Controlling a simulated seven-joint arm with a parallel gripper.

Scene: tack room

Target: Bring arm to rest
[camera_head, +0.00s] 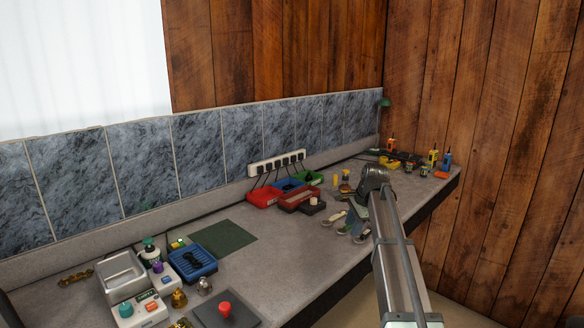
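My arm (394,252) reaches from the bottom right up over the front edge of the workbench (290,235). Its far end is a dark rounded joint (374,180) that appears over the bench. I cannot make out my gripper's fingers; they are hidden or out of the picture. Several small handled tools (335,218) show just left of the arm, partly covered by it. I cannot tell whether my arm touches anything there.
Red (264,196), blue and green (308,178) trays stand by a power strip (276,163). Front left holds a metal basin (122,273), a blue basket (193,262) and a red-knobbed plate (226,309). Bottles (446,159) stand far right. The middle bench is fairly clear.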

